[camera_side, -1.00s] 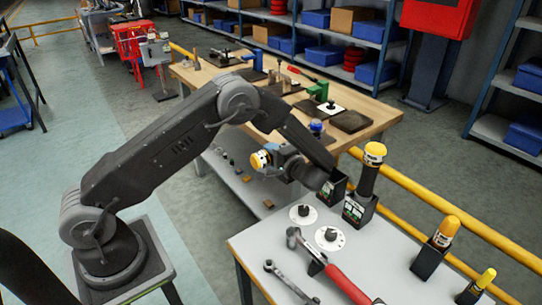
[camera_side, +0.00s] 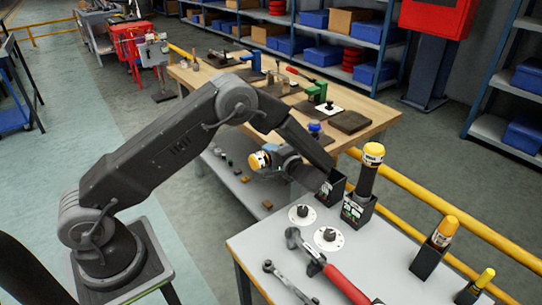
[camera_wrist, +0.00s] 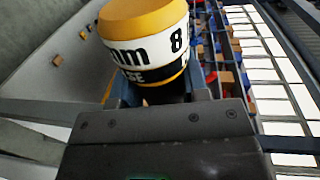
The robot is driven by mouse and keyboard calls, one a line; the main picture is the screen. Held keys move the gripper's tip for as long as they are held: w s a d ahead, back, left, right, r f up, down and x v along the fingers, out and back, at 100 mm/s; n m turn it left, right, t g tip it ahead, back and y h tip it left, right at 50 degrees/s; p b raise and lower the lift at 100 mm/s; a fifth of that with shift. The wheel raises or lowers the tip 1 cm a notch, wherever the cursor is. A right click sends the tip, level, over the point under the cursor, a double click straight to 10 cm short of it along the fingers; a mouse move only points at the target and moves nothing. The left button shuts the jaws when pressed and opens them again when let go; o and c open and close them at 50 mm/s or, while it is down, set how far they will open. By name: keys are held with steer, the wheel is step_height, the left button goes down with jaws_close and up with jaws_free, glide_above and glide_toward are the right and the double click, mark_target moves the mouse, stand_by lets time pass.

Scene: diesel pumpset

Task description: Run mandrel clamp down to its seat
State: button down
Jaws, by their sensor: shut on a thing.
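My gripper (camera_side: 281,157) is shut on a yellow-capped tool (camera_side: 260,160) with white and black bands. The tool lies tilted sideways, above and left of the white-topped table. In the wrist view the tool (camera_wrist: 147,38) fills the upper middle, its band showing "mm" and "8". My gripper's jaws hide its lower part. On the table are two white discs (camera_side: 321,247), (camera_side: 296,222) with dark stubs in their centres. I cannot tell which thing is the mandrel clamp or where its seat is.
Black holders (camera_side: 355,213) line the table's back edge; one bears a tall yellow-capped tool (camera_side: 368,175). A red-handled wrench (camera_side: 345,284) and a spanner (camera_side: 288,284) lie in front. A yellow rail (camera_side: 410,188) runs behind. A wooden bench (camera_side: 372,127) stands further back.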

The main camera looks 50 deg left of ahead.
steer(key=shift+w+r, duration=0.1)
steer(key=shift+w, duration=0.3)
stand_by(1.1)
steer(key=shift+s, duration=0.1)
stand_by(1.1)
